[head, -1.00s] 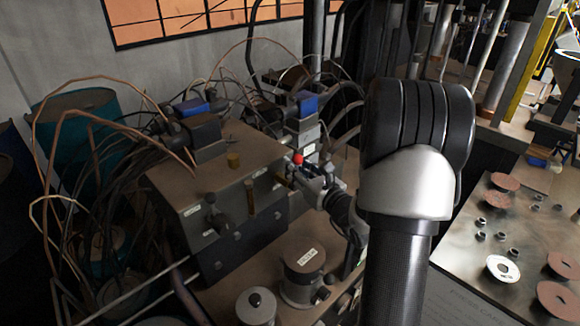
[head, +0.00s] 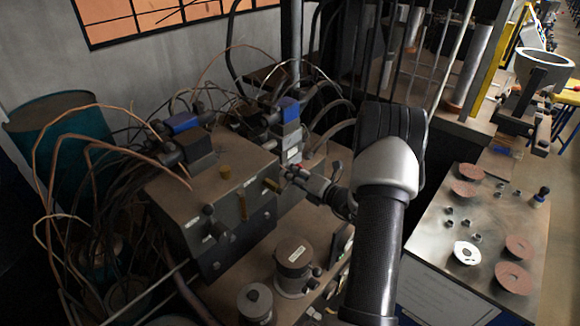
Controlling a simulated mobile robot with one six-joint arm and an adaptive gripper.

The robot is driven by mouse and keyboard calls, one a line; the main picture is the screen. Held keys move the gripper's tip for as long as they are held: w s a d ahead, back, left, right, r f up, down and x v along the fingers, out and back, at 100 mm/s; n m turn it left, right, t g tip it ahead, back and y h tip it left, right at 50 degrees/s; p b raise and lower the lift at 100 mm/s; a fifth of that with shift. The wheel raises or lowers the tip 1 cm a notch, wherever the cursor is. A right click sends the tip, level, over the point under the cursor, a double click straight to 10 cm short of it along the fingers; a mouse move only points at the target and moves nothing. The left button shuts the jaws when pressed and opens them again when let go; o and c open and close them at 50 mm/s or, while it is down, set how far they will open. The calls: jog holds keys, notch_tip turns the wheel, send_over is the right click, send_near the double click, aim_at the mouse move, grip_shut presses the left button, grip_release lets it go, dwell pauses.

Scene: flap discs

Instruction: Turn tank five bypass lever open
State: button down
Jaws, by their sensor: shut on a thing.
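A grey-brown hydraulic block (head: 200,205) with small white labels stands at centre-left in the head view. My gripper (head: 298,174) is at the right end of the block, at the end of my arm reaching in from the right. The lever's label and exact angle are too small to read.
Pipes and dark hoses crowd the left and back. Blue-topped valves (head: 288,108) stand behind the block. A labelled canister (head: 293,265) stands in front. A metal table (head: 440,262) with flap discs (head: 513,277) and nuts is at right. A teal drum (head: 65,130) stands at left.

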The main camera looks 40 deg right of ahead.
jog(key=shift+d+f+m+g+y+p, duration=0.15)
jog(key=shift+f+m+y+p, duration=0.1)
jog(key=shift+f+m+p, duration=0.45)
jog(key=shift+d+f+m+g+y+p, duration=0.1)
jog(key=shift+d+f+m+y+p, duration=0.15)
jog(key=shift+f+m, duration=0.55)
jog(key=shift+d+f+m+g+y+p, duration=0.1)
jog(key=shift+f+m+y+p, duration=0.25)
jog(key=shift+m, duration=0.75)
jog(key=c, duration=1.5)
grip_release()
jog(key=shift+s, duration=0.2)
jog(key=shift+o, duration=0.9)
jog(key=shift+w, duration=0.1)
jog(key=shift+r, duration=0.1)
jog(key=v, duration=1.2)
